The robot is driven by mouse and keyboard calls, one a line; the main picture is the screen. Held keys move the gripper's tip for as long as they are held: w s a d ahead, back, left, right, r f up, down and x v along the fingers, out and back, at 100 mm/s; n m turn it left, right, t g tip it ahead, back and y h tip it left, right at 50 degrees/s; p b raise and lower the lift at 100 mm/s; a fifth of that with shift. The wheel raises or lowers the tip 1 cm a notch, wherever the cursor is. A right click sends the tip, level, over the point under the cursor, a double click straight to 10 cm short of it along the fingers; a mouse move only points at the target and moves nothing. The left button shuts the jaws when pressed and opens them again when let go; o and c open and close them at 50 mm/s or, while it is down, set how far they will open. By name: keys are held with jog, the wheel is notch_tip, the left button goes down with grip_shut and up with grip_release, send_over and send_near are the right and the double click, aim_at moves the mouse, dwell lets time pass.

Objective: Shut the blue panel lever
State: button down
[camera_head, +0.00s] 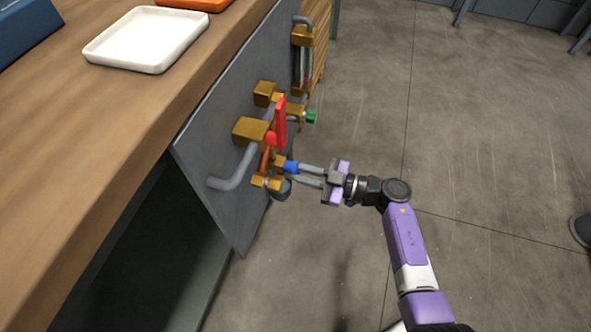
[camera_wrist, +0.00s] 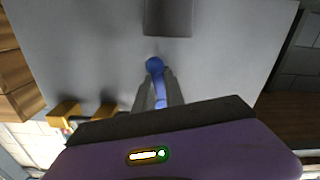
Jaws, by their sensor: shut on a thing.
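The blue lever (camera_head: 291,167) sticks out from the brass and grey pipework on the lower part of the grey panel (camera_head: 225,105). My gripper (camera_head: 297,174) reaches in from the right and is shut on the lever. In the wrist view the lever's round blue end (camera_wrist: 154,66) and its shaft show between the two grey fingers (camera_wrist: 158,88). The base of the lever is hidden there by my gripper's body. Whether the lever touches both fingers is hard to see.
A red lever (camera_head: 280,125) stands just above the blue one, with a green knob (camera_head: 311,117) behind it. A bent grey pipe (camera_head: 233,172) juts out at left. A wooden counter (camera_head: 120,110) with a white tray (camera_head: 146,40) lies left.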

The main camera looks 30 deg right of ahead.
jog(key=shift+f, duration=0.1)
jog(key=c, duration=1.4)
grip_release()
jog(key=p+v, duration=0.2)
jog(key=v, duration=0.5)
jog(key=shift+s+d+p, duration=0.3)
jog(key=shift+s, duration=0.05)
